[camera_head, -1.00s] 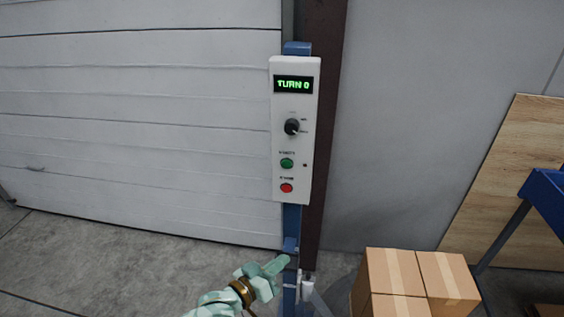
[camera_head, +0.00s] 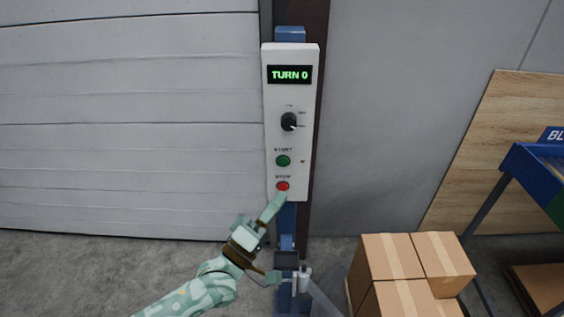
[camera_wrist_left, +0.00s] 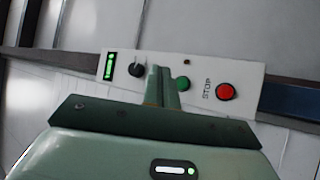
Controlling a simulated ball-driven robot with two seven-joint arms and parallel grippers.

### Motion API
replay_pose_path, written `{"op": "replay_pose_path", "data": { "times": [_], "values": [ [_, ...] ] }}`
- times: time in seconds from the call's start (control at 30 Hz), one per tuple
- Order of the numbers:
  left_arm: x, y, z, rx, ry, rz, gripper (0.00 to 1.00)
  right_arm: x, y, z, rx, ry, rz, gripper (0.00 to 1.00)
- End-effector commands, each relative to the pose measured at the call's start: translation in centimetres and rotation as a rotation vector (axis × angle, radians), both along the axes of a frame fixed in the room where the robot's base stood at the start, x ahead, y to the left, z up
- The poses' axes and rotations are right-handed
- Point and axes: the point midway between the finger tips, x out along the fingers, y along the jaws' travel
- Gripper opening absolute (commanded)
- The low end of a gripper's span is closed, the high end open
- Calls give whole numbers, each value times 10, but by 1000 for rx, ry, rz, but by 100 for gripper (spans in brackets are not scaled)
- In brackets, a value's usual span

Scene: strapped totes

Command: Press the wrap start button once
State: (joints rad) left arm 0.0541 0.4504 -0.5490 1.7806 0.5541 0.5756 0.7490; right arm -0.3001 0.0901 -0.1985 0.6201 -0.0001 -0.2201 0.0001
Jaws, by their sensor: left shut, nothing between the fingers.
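A white control panel (camera_head: 291,140) stands upright on a blue post. Its display (camera_head: 290,75) reads "TURN 0" in green. Below are a black knob (camera_head: 289,122), the green START button (camera_head: 283,161) and the red STOP button (camera_head: 283,186). My left gripper (camera_head: 279,197) is shut and empty; in the head view its tip shows just below the STOP button. In the left wrist view the fingers (camera_wrist_left: 163,84) overlap the panel beside the green button (camera_wrist_left: 183,84), with the red button (camera_wrist_left: 226,92) to the right. Contact with the panel cannot be told. My right gripper is not in view.
Stacked cardboard boxes (camera_head: 390,258) stand at the lower right of the post. A blue-topped stand (camera_head: 537,180) and a leaning wooden board (camera_head: 490,150) are farther right. A white slatted door (camera_head: 130,120) is behind on the left, with clear floor before it.

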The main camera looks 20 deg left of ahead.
Motion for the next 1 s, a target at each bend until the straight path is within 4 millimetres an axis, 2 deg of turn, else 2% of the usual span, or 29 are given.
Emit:
{"op": "replay_pose_path", "data": {
  "times": [0.17, 0.4, 0.6, 0.8, 1.0],
  "values": [
    [14, 4, -3, 2, -1, 1, 0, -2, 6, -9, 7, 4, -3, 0],
    [47, 13, -5, 5, -1, 2, 0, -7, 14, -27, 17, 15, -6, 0],
    [70, 20, -3, 4, 0, 1, 0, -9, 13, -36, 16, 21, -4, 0],
    [82, 24, -1, 3, 0, 1, 0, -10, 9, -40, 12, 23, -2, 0],
    [84, 24, 0, 2, 0, 0, 0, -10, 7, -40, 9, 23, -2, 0]
  ]
}}
